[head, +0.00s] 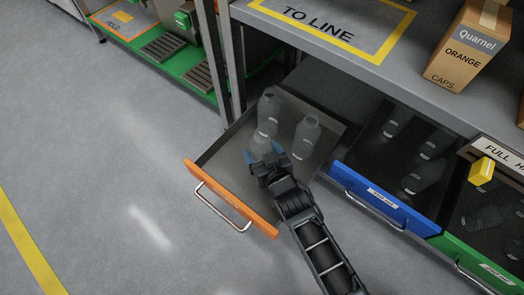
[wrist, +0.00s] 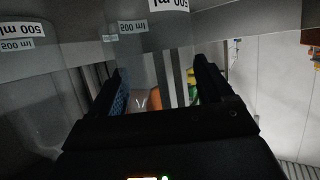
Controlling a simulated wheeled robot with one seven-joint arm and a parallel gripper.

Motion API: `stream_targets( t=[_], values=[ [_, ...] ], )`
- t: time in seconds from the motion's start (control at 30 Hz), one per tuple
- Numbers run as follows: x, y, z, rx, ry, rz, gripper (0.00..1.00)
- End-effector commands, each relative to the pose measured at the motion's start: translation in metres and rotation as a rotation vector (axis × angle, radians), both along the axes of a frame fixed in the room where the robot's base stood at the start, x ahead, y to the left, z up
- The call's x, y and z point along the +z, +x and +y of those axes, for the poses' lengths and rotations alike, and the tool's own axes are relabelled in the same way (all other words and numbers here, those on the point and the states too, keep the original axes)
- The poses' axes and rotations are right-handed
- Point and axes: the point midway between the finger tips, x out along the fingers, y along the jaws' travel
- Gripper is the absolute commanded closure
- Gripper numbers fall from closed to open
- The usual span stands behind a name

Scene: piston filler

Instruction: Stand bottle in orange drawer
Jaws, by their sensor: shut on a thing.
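The orange drawer (head: 232,199) is pulled out below the shelf in the head view. Two clear grey bottles, a back one (head: 268,108) and a right one (head: 307,134), stand upright in it. My gripper (head: 264,158) is over the drawer, just behind its orange front, shut on a third clear bottle (head: 261,145). That bottle looks upright; whether its base touches the drawer floor is hidden. In the wrist view the held bottle (wrist: 150,40) shows between the dark fingers, its "500 ml" label upside down. Another bottle (wrist: 25,85) shows at left.
A blue drawer (head: 383,200) and a green drawer (head: 478,258), both holding bottles, are open at right. The shelf above carries an orange caps box (head: 467,45) and a yellow-framed "TO LINE" area (head: 330,28). A frame post (head: 237,70) stands beside the orange drawer. Floor at left is clear.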

Motion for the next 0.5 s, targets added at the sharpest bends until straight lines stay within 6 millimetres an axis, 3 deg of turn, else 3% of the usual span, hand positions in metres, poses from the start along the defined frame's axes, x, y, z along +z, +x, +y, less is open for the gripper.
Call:
stream_targets(
  t=[0.17, 0.2, 0.4, 0.5],
  values=[
    [-0.0023, 0.0000, 0.0000, 0.000, 0.000, 0.000, 0.51],
    [-0.0024, 0.0000, 0.0000, 0.000, 0.000, 0.000, 0.18],
    [-0.0024, -0.0001, -0.0001, 0.000, 0.000, 0.000, 0.00],
    [-0.0024, -0.0001, -0.0001, 0.000, 0.000, 0.000, 0.00]
  ],
)
